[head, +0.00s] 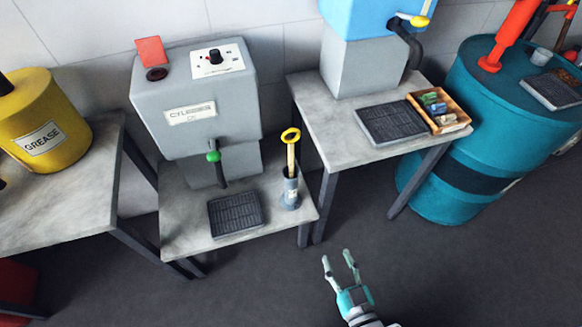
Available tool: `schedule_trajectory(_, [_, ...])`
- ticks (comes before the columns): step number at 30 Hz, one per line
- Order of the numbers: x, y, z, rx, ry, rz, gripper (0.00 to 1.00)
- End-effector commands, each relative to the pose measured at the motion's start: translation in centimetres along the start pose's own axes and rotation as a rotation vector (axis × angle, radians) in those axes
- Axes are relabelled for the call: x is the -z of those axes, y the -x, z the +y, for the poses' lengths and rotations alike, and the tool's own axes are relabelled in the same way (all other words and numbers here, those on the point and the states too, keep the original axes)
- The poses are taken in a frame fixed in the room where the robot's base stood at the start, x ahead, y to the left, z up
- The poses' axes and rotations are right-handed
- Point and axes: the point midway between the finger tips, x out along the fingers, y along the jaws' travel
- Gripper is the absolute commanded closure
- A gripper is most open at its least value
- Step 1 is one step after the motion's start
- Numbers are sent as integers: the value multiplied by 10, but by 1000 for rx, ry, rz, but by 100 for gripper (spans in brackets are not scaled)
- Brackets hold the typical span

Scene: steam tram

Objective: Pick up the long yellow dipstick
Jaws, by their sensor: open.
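The yellow dipstick (291,155) stands upright in a small grey cylindrical holder (290,194). Its ring handle is at the top, and its lower part is hidden inside the holder. The holder stands near the right edge of the low middle table (184,230), in front of the grey cylinder oil dispenser (215,85). My gripper (338,258) is open and empty. In the picture it is below and right of the holder, over the dark floor, apart from the dipstick and the table.
A black drip grate (236,215) lies left of the holder, below the dispenser's green-knobbed tap (215,158). A taller table (345,150) on the right bears another grate (390,122) and a wooden tray (462,121). A teal drum (500,130) stands far right. The front floor is clear.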

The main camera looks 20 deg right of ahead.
Motion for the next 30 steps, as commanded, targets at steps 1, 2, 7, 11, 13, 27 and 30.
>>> schedule_trajectory(1, [0,-24,0,0,-1,17,54])
schedule_trajectory(2, [0,-36,0,0,0,24,54])
schedule_trajectory(7, [4,-106,-1,2,-1,63,54])
schedule_trajectory(11, [15,-159,-1,5,-1,91,54])
schedule_trajectory(13, [23,-185,-2,7,-1,104,54])
schedule_trajectory(27, [52,-268,-3,14,0,139,54])
schedule_trajectory(30, [54,-282,-3,14,0,140,54])
